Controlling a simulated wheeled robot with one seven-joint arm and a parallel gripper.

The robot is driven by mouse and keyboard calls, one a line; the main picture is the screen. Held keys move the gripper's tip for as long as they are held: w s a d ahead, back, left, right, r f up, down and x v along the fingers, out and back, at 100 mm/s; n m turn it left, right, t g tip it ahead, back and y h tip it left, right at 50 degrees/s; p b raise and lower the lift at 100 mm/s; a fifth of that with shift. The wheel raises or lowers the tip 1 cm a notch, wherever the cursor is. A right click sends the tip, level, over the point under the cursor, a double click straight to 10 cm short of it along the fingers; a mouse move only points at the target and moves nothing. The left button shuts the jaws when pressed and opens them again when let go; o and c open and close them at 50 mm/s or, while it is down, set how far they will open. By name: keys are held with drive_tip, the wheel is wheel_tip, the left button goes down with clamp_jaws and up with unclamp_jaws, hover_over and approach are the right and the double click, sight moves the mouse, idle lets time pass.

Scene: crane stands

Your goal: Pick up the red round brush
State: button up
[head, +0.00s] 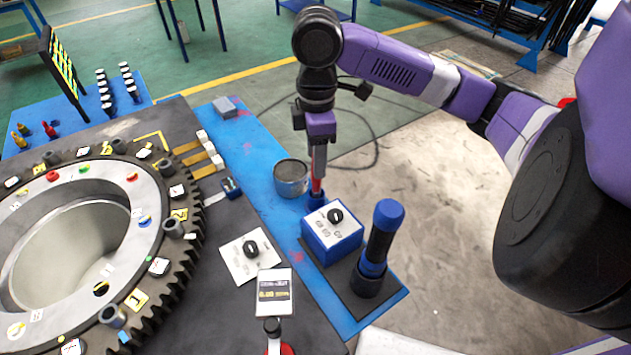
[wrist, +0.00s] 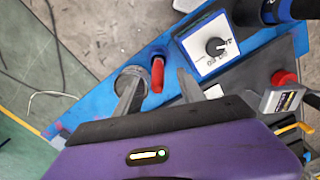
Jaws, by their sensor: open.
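The red round brush (head: 316,186) stands upright in a small blue holder (head: 317,200) on the blue table edge. In the wrist view the red brush (wrist: 157,76) shows between my two fingers, nearer the middle of the gap. My gripper (head: 318,172) points down from above, its fingers at the brush's upper part. In the wrist view my gripper (wrist: 160,82) is open, with a finger on each side of the brush. I cannot tell whether either finger touches it. The brush's lower end is hidden in the holder.
A grey metal cup (head: 291,180) stands close left of the brush. A blue box with a black knob (head: 332,237) stands close in front. A blue-topped torch-like tool (head: 381,235) is upright to the right. A large gear ring (head: 150,240) fills the left. Floor right of the table is clear.

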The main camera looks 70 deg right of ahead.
hover_over(316, 190)
drive_tip(key=d, duration=0.1)
drive_tip(key=shift+w+f, duration=0.15)
drive_tip(key=shift+f, duration=2)
clamp_jaws()
